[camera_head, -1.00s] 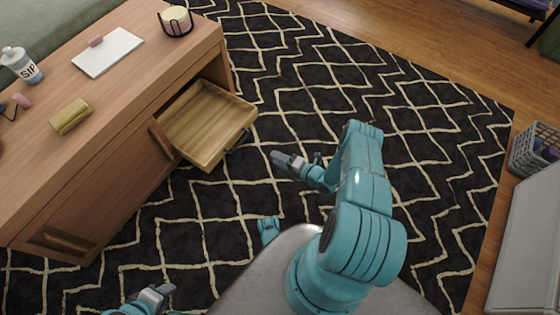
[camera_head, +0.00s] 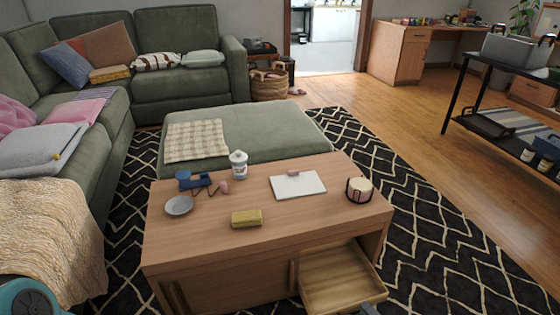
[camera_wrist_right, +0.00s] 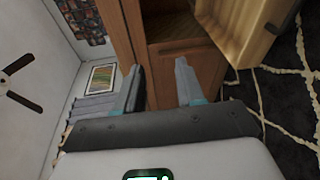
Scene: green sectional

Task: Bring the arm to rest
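My right gripper (camera_head: 371,308) shows only as a grey tip at the bottom edge of the head view, by the front of the pulled-out drawer (camera_head: 340,278). In the right wrist view its two fingers (camera_wrist_right: 159,75) are apart with nothing between them. The drawer shows there at the upper right (camera_wrist_right: 247,30), close to the fingers. A teal part of my own arm shows at the bottom left corner of the head view. My left gripper is not in view.
The wooden coffee table (camera_head: 310,215) holds a yellow sponge-like block (camera_head: 247,218), a white bottle (camera_head: 238,164), a white notepad (camera_head: 298,185), a candle holder (camera_head: 359,190) and a grey plate (camera_head: 179,205). Green sofas stand behind and left. The patterned rug (camera_head: 450,245) is clear at right.

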